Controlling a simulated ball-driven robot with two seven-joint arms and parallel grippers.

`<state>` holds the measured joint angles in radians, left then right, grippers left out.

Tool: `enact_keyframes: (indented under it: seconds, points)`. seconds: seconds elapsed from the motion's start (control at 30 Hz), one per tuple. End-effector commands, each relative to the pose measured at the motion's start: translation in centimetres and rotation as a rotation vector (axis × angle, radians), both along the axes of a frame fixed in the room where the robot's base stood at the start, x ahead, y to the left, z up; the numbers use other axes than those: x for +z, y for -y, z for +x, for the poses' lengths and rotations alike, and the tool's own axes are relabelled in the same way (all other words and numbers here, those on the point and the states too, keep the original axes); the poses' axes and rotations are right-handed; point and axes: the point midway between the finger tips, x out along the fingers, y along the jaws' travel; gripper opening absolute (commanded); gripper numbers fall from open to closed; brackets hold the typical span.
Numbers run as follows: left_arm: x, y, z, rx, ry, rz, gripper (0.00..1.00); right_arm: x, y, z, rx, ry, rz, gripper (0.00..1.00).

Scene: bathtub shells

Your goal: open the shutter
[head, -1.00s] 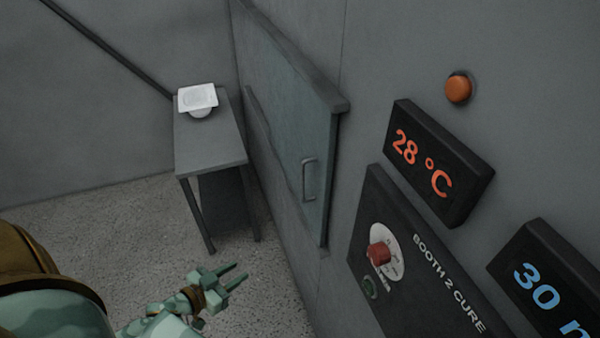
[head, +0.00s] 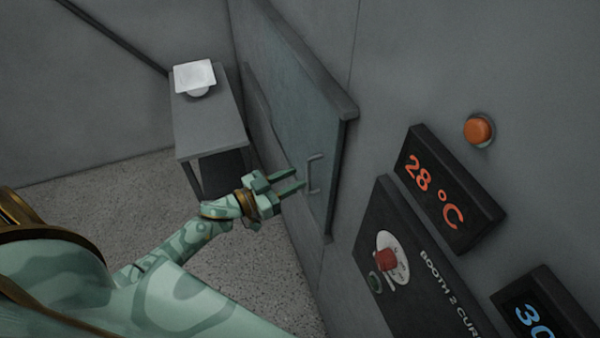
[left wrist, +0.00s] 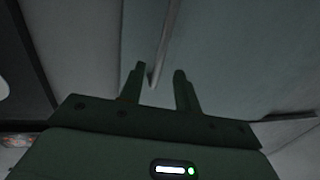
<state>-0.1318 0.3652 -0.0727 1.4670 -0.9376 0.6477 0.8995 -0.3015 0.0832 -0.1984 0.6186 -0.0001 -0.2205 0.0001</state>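The shutter (head: 290,105) is a flat grey-green panel in the wall, and it looks closed. Its upright bar handle (head: 313,172) is near its right edge in the head view. My left gripper (head: 298,178) is just left of the handle, fingers pointing at it. In the left wrist view the two fingers (left wrist: 160,78) are spread with a gap between them. A thin pale strip (left wrist: 165,40) runs down to this gap; I cannot tell whether it is the handle or an edge. Touch with the handle cannot be made out. My right gripper is not in view.
A grey table (head: 205,135) with a white item (head: 195,77) on it stands behind, left of the shutter. Right of the shutter are a control panel (head: 405,265) with a red knob, a 28 °C display (head: 450,180) and an orange button (head: 478,130).

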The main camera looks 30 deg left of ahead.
Motion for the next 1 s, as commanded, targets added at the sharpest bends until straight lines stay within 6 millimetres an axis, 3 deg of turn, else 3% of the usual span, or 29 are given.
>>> enact_keyframes:
  seconds: [0.2, 0.53, 0.63, 0.67, 1.0]
  points:
    - [0.0, 1.3, 2.2, 0.000, -0.001, -0.001, 0.33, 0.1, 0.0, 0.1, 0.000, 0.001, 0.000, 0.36]
    - [-0.1, 1.5, 2.5, 0.000, -0.001, 0.000, 0.33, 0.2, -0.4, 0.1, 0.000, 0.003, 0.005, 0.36]
    - [-0.1, 1.5, 2.5, 0.000, -0.001, 0.000, 0.05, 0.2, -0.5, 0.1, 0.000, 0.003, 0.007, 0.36]
    - [-0.1, 1.5, 2.5, 0.000, -0.001, 0.000, 0.00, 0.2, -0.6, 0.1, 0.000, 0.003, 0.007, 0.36]
    - [-0.1, 0.8, 3.0, 0.001, 0.000, 0.002, 0.00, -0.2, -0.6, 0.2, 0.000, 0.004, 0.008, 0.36]
